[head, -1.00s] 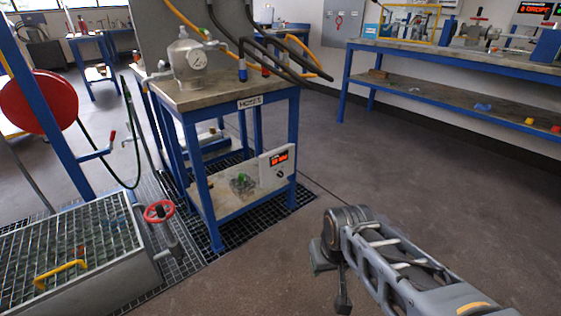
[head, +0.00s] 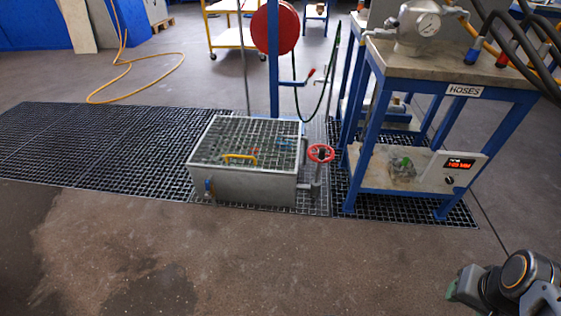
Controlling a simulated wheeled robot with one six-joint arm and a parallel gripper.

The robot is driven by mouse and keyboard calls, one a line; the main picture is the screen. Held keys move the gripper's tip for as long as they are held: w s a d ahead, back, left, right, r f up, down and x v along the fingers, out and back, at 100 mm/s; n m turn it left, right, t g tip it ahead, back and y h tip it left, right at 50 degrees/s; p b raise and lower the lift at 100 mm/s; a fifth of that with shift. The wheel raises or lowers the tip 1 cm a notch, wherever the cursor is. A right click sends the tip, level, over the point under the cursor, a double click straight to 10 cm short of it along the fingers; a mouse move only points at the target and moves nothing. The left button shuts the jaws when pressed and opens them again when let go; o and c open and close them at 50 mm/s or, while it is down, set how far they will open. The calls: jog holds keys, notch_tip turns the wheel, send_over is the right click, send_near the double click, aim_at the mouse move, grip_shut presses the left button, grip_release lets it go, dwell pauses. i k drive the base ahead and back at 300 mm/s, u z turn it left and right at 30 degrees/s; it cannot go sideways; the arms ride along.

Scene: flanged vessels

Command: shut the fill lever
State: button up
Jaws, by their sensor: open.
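A lever with a red tip (head: 311,73) sticks out to the right from the blue post (head: 273,60), behind the grated tank (head: 245,190). A small blue handle (head: 209,187) shows at the tank's front left. No label marks either one as the fill lever, so I cannot tell which it is. A red handwheel (head: 321,153) stands at the tank's right side. My gripper (head: 466,286) is at the lower right, open, far from both handles and touching nothing. Its fingers are small and hard to make out.
The blue table marked HOSES (head: 463,90) stands right of the tank, with a gauge vessel (head: 414,30) on top and a red display box (head: 452,172) below. A red reel (head: 275,27) hangs on the post. A yellow hose (head: 135,62) lies behind. The front floor is clear.

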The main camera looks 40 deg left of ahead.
aim_at(208, 195)
jog(key=u, duration=2.3)
